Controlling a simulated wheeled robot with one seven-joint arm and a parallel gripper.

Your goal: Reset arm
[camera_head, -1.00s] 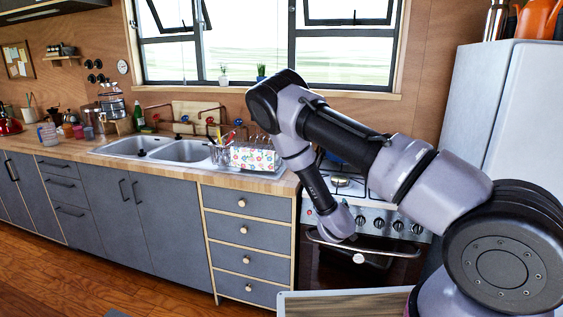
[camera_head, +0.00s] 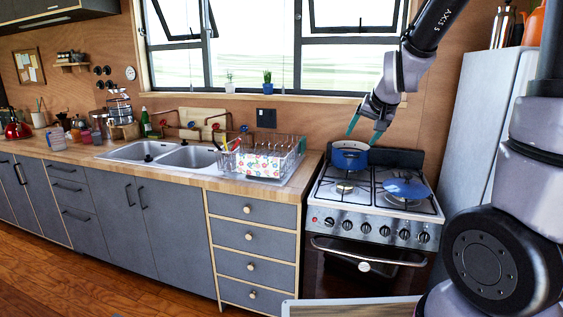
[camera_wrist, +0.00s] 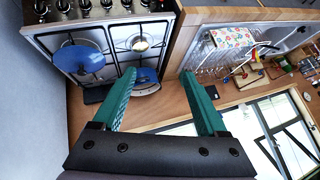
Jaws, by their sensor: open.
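My gripper (camera_head: 365,127) is raised above the back of the stove in the head view, with its teal fingers pointing down. In the wrist view the two teal fingers of my gripper (camera_wrist: 160,100) are spread apart with nothing between them. A blue pot (camera_head: 349,156) stands on a back burner, just below the fingers in the head view. It shows in part beside the left finger in the wrist view (camera_wrist: 147,76). Whether the fingers touch the pot cannot be told from the head view alone.
A blue lid or pan (camera_head: 407,188) lies on the right of the stove (camera_head: 376,201). A dish rack (camera_head: 289,160) and sink (camera_head: 186,156) are to the left on the counter. The fridge (camera_head: 491,115) stands close on the right. The window (camera_head: 275,50) is behind.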

